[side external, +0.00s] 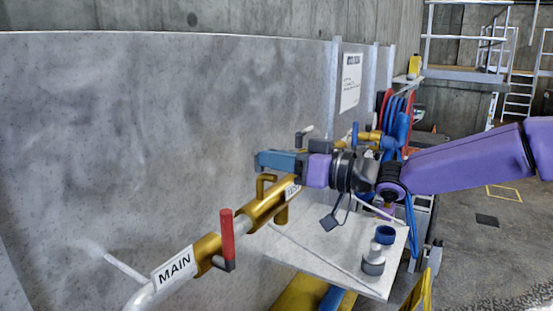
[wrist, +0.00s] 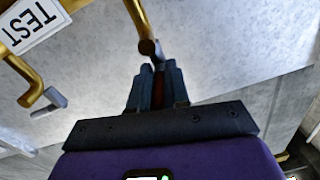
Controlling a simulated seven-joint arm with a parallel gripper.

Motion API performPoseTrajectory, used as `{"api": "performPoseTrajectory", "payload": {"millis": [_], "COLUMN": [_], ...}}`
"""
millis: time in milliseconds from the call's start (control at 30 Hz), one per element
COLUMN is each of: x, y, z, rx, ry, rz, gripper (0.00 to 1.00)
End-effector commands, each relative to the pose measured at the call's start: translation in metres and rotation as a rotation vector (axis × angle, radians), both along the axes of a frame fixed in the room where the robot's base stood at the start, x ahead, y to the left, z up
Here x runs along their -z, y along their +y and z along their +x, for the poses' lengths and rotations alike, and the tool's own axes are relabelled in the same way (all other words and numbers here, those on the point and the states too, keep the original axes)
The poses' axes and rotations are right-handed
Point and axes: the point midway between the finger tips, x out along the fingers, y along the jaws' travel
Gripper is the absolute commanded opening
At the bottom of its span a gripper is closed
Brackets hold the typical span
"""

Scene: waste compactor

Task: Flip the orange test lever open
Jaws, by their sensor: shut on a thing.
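The TEST label (wrist: 30,25) is on the brass pipework at the upper left of the wrist view. In the side view the same label (side external: 293,191) is partly covered by my gripper. My gripper (side external: 262,160), with blue fingers, is at the brass test valve (side external: 262,207). In the wrist view the fingers (wrist: 154,88) close around a narrow, dark orange-brown piece (wrist: 159,82), which appears to be the orange test lever. It joins a grey link at the end of a brass stem (wrist: 146,30). Most of the lever is hidden between the fingers, and the side view does not show it.
A red lever (side external: 227,236) stands upright near the MAIN label (side external: 173,267) at the front of the pipe. A pale shelf (side external: 340,262) with a blue-and-grey fitting (side external: 374,262) lies below my wrist. The large grey wall (side external: 160,130) rises behind the pipe.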

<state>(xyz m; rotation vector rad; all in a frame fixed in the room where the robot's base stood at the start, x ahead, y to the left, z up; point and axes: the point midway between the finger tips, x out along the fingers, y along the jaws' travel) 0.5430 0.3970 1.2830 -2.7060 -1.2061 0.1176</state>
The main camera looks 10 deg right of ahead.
Motion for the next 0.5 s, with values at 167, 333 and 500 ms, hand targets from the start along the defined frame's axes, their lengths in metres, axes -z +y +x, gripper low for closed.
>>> {"api": "performPoseTrajectory", "payload": {"millis": [167, 333, 500], "x": [-0.0017, -0.0015, -0.0016], "y": [0.0056, 0.0061, 0.0065], "z": [-0.0030, -0.0037, -0.0038], "rx": [0.032, 0.060, 0.063], "ry": [0.001, 0.002, 0.002], "rz": [0.010, 0.009, 0.010], "gripper": [0.00, 0.00, 0.00]}}
